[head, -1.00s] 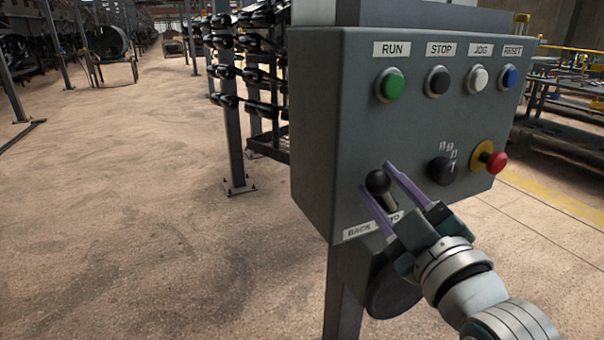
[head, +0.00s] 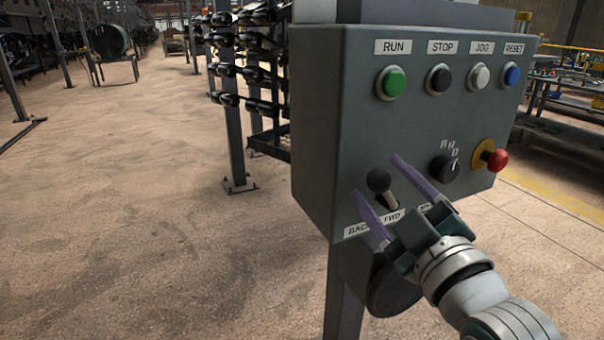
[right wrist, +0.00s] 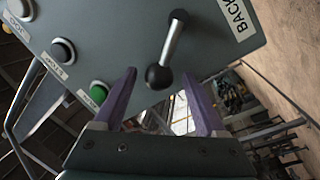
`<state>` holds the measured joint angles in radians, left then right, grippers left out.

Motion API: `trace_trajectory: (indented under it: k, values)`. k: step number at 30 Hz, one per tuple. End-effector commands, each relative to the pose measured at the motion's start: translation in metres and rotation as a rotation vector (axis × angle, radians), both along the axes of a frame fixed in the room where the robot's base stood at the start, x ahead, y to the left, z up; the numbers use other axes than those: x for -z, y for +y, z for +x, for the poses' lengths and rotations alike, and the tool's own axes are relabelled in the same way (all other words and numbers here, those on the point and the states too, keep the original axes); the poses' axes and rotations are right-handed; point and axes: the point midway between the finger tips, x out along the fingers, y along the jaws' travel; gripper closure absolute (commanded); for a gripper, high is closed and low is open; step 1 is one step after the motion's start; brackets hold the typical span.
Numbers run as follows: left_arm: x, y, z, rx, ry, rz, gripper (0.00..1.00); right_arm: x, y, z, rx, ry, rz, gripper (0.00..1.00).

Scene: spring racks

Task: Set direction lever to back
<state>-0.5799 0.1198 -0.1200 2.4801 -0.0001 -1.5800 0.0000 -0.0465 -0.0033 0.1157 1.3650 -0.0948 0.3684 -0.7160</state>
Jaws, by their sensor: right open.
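The direction lever has a black ball knob (head: 379,180) on a pale metal shaft, low on the front of the grey control box (head: 320,120). Below it, a white label (head: 372,223) reads BACK at left and FWD further right, partly covered by my gripper. My right gripper (head: 374,174) is open, its two purple fingers spread on either side of the lever, with gaps to the knob. In the right wrist view, the knob (right wrist: 158,76) shows between the fingertips (right wrist: 165,86), and the BACK label (right wrist: 236,15) is at upper right. I cannot tell the lever's exact setting. My left gripper is not in view.
Above the lever are RUN (head: 390,83), STOP (head: 438,79), JOG (head: 479,76) and RESET (head: 511,75) buttons. A black selector knob (head: 444,168) and a red emergency button (head: 497,160) sit right of the lever, near my gripper. Open floor lies left.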

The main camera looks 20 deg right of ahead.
Motion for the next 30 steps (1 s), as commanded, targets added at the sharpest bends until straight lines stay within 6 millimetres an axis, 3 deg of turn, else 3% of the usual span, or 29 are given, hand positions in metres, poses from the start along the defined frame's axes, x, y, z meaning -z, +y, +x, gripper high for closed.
trace_trajectory:
  k: [5, 12, 18, 30]
  values:
    - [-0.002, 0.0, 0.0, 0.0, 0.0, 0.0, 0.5, 0.002, 0.001, -0.016, 0.001, 0.002, 0.001, 0.27]
    - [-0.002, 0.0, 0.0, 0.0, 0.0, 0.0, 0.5, 0.009, 0.005, -0.063, 0.0, 0.004, 0.0, 0.27]
    - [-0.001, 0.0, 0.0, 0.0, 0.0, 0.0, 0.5, 0.011, 0.008, -0.091, 0.001, 0.002, 0.0, 0.27]
    - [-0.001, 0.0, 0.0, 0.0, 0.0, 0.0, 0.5, 0.011, 0.008, -0.098, 0.0, 0.0, 0.0, 0.27]
